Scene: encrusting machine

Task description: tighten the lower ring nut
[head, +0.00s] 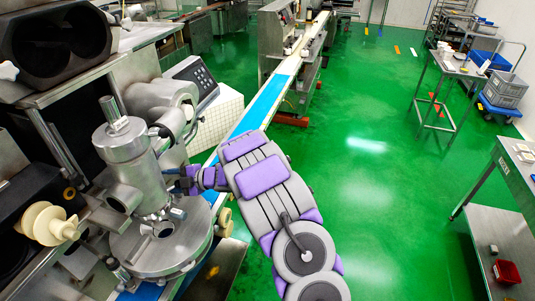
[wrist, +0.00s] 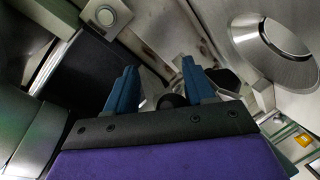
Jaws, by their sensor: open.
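The encrusting machine's upright steel cylinder (head: 130,165) stands at left in the head view, above a broad round steel plate (head: 165,245). I cannot tell for certain which fitting is the lower ring nut. My gripper (head: 172,178) is beside the right side of the cylinder, partly hidden by my arm. In the wrist view its two blue fingers (wrist: 160,66) are spread apart, with no part clearly held between them. A round metal piece with a raised flat-topped centre (wrist: 270,38) is at upper right there, outside the fingers. Contact with the machine cannot be told.
A blue conveyor belt (head: 268,98) runs away behind my arm. A cream-coloured spool-shaped part (head: 48,223) and a grey control panel (head: 196,78) crowd the machine. A steel table (head: 447,68) stands at right. The green floor (head: 365,165) between is clear.

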